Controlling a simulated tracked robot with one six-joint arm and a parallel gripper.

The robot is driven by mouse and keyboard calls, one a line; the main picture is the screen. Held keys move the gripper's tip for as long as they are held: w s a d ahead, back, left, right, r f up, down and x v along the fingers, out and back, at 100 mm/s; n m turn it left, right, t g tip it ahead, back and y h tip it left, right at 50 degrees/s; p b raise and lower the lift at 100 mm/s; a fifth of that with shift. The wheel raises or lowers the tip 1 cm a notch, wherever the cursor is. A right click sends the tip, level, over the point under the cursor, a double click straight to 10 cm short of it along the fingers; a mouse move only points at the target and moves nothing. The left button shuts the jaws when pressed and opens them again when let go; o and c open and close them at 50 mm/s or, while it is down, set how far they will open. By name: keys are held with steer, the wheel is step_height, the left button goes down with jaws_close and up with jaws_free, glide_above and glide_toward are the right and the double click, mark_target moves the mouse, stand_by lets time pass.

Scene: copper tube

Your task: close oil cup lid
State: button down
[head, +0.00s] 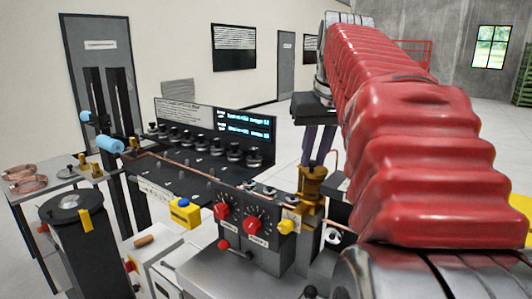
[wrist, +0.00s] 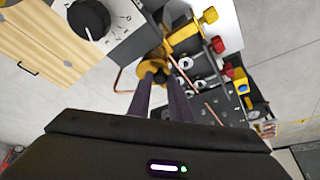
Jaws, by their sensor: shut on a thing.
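The brass oil cup (head: 311,190) stands upright at the right end of the machine bench, below my gripper. Its brass top also shows in the wrist view (wrist: 148,58), just beyond the fingertips. My gripper (head: 313,164) points down with its two purple-grey fingers at the top of the cup. In the wrist view my gripper (wrist: 155,76) is shut on a small part at the cup's top, seemingly the lid. The fingers hide most of this part, so I cannot tell whether the lid sits flat or is tilted.
A control box with red knobs (head: 253,225) stands just left of the cup. A thin copper tube (head: 185,162) runs along the bench, with a black panel of knobs (head: 203,152) behind. A wooden cabinet (wrist: 40,40) shows in the wrist view.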

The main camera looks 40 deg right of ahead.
steer(key=c, duration=1.6)
jaws_free()
steer(key=shift+r, duration=0.1)
steer(key=v, duration=1.3)
steer(key=shift+s+r, duration=0.1)
steer(key=shift+r, duration=0.15)
steer(key=shift+a+f, duration=0.1)
steer(key=shift+a, duration=0.05)
steer(key=w+a+f+n, duration=0.2)
steer(key=w+a+f, duration=0.1)
steer(key=a+f, duration=1.2)
steer(key=s+a+f+n, duration=0.1)
steer(key=s+a+f, duration=0.1)
steer(key=f, duration=0.5)
steer(key=s+a+f+n+t+y, duration=0.1)
steer(key=s+a+f, duration=0.2)
steer(key=a+f, duration=0.2)
steer(key=s+a+f, duration=0.2)
steer(key=a+f, duration=0.2)
steer(key=f, duration=0.6)
steer(key=shift+s+f+n+y, duration=0.2)
steer(key=shift+f+n+y, duration=0.1)
steer(key=shift+n+y, duration=0.1)
